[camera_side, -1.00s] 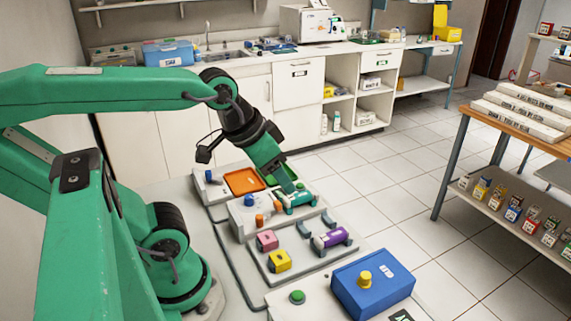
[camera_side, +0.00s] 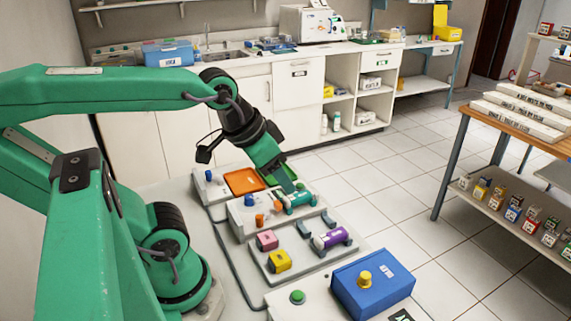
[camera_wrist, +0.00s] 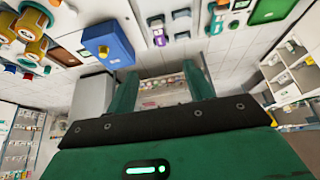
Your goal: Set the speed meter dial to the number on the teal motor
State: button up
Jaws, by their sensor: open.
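A blue box (camera_side: 372,287) with a yellow round knob (camera_side: 365,278) on top stands at the front right of the bench in the side view; this looks like the speed meter and dial. The box also shows in the wrist view (camera_wrist: 118,50). The teal motor (camera_side: 297,199) lies in a grey holder further back, its number too small to read. My gripper (camera_side: 290,187) is above and close to the teal motor in the side view; I cannot tell whether it touches it. In the wrist view my gripper (camera_wrist: 160,82) has its fingers apart, with nothing between them.
A purple motor (camera_side: 331,238) lies in a holder between the teal motor and blue box. Pink (camera_side: 267,240) and yellow (camera_side: 279,261) blocks and a green button (camera_side: 297,297) are nearby. Orange (camera_side: 245,181) and green trays lie at the back. A cable runs along the bench's left.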

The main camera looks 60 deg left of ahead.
jog(key=shift+c, duration=0.5)
jog(key=shift+w+a, duration=0.1)
jog(key=m+g, duration=0.6)
jog(key=m, duration=0.3)
send_near(249, 196)
jog(key=shift+d+f, duration=0.15)
jog(key=shift+d, duration=0.1)
jog(key=shift+s+a+f, duration=0.2)
jog(key=shift+a, duration=0.05)
jog(key=shift+f, duration=0.15)
jog(key=shift+f, duration=3.75)
